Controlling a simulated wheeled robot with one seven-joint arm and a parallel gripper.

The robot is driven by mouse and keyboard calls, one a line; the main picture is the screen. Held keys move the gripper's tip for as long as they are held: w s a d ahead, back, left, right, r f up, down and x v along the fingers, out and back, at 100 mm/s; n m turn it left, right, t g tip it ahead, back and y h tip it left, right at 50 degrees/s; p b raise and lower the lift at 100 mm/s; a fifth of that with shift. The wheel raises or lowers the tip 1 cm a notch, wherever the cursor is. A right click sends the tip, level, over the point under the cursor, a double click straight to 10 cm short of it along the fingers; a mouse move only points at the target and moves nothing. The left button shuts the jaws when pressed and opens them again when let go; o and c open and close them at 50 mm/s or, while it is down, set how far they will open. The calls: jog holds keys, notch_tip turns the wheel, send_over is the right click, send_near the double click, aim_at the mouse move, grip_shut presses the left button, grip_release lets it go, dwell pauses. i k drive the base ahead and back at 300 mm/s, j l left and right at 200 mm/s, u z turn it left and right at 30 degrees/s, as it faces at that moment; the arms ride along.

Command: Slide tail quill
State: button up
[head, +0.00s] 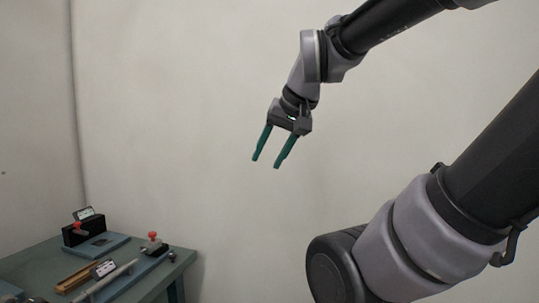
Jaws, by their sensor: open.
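My gripper (266,162) hangs in the air in the upper middle of the head view. Its two green fingers point down and are apart, with nothing between them. It is well above and to the right of the bench. A small grey and dark block with a red knob (153,236) stands on a blue-grey base near the bench's right end; it may be the tailstock. A silver rod (115,277) lies at a slant to its left. The quill itself is too small to tell apart for sure.
A grey-green bench (35,259) fills the lower left corner. On it stands a black block (83,231) with a red knob and a small display. A wooden strip (77,277) and a small labelled box (103,269) lie in front. The air around my gripper is clear.

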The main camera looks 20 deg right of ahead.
aim_at(153, 244)
jog(key=i+j+u, duration=0.1)
jog(key=i+u, duration=0.35)
jog(key=i, duration=0.4)
